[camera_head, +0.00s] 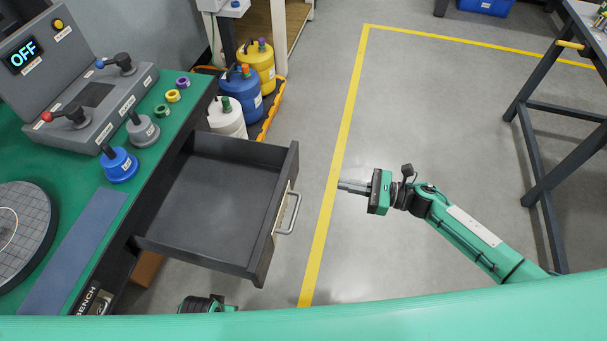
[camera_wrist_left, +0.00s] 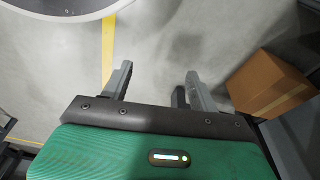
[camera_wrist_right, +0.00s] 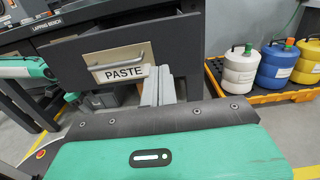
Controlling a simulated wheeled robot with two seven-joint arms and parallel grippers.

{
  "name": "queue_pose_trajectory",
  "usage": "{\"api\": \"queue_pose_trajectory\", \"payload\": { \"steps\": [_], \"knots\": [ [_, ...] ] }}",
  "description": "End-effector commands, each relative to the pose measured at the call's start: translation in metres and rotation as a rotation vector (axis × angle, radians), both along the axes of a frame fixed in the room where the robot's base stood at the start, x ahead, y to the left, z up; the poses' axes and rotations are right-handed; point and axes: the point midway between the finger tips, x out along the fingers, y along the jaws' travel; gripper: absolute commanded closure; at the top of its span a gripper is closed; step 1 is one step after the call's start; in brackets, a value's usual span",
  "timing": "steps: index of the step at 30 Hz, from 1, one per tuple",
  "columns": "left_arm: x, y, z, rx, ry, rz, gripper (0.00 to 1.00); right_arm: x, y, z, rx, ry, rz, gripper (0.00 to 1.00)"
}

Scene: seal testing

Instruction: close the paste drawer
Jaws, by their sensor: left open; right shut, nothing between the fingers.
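The paste drawer (camera_head: 215,203) is a dark, empty drawer pulled out from under the green bench. Its front with a metal handle (camera_head: 289,213) faces right in the head view. In the right wrist view the drawer front (camera_wrist_right: 186,42) shows the PASTE label (camera_wrist_right: 122,72) below the handle. My right gripper (camera_head: 341,186) is shut and empty, right of the handle and apart from it, pointing at the drawer front. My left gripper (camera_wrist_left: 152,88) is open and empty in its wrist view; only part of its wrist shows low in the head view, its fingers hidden.
The green bench (camera_head: 150,165) carries a control box (camera_head: 72,80), weights and a round plate. Several jugs (camera_head: 242,88) stand on a yellow-edged tray behind the drawer. A cardboard box (camera_wrist_left: 266,84) is near my left gripper.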

Motion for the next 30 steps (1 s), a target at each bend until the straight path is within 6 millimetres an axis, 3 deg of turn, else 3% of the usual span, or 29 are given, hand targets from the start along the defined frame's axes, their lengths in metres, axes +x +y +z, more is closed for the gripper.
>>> {"api": "queue_pose_trajectory", "payload": {
  "steps": [9,15,21,30],
  "knots": [
    [-0.011,0.005,-0.038,0.009,0.006,-0.006,0.39,0.022,0.066,0.004,0.005,0.002,-0.001,1.00],
    [-0.019,0.009,-0.059,0.013,0.009,-0.008,0.39,0.032,0.097,0.002,0.003,0.004,-0.002,1.00],
    [-0.024,0.011,-0.070,0.016,0.007,-0.010,0.39,0.037,0.112,0.001,0.001,0.004,-0.003,1.00],
    [-0.025,0.011,-0.073,0.016,0.007,-0.011,0.39,0.038,0.114,0.000,0.001,0.004,-0.003,1.00]
  ]
}}
